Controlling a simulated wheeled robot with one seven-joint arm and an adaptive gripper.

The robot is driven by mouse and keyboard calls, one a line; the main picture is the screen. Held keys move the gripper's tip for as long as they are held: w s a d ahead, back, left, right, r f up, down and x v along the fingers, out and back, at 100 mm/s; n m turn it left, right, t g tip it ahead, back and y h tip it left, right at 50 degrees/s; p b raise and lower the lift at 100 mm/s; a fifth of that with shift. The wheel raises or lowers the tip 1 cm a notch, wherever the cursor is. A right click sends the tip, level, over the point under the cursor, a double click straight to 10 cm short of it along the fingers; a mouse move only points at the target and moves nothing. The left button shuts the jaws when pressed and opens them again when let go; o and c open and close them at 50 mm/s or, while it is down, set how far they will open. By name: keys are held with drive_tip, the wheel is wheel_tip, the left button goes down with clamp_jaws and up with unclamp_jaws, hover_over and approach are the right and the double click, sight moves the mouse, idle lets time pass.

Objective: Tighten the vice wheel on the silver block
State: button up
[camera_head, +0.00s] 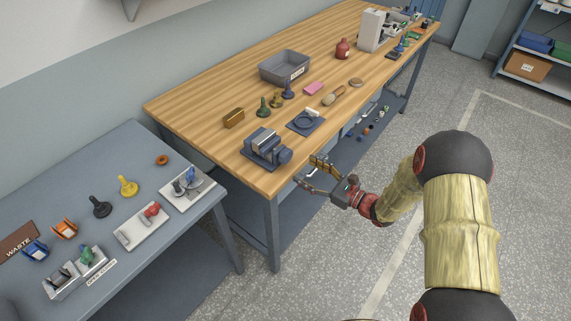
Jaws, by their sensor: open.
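A blue vice (262,149) sits near the front corner of the wooden workbench (205,106). A silver block (264,139) shows at its jaws; I cannot tell how firmly it is held. The vice wheel (285,156) is the round blue-grey part on the vice's right side, facing the bench's front edge. My gripper (308,172) is open and empty, just right of the wheel and apart from it. It is close to the front edge of the bench, with its fingers pointing left toward the vice. My arm reaches in from the right.
A blue plate with a ring (306,122) lies right behind the vice. A lower grey table (130,150) with fixtures is at left. The floor at right is clear.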

sight(289, 157)
drive_tip(key=shift+w+r+b+x, duration=0.15)
drive_tip(key=shift+b+x, duration=0.15)
drive_tip(key=shift+x, duration=1)
drive_tip(key=shift+w+r+b+x, duration=0.1)
drive_tip(key=shift+r+b+x, duration=0.15)
drive_tip(key=shift+x, duration=1.05)
drive_tip(key=shift+w+r+b+x, duration=0.1)
drive_tip(key=shift+b+x, duration=0.2)
drive_tip(key=shift+x, duration=1.05)
drive_tip(key=shift+s+d, duration=0.1)
drive_tip(key=shift+d, duration=0.1)
drive_tip(key=shift+c, duration=1.1)
drive_tip(key=c, duration=0.9)
drive_tip(key=shift+c, duration=0.2)
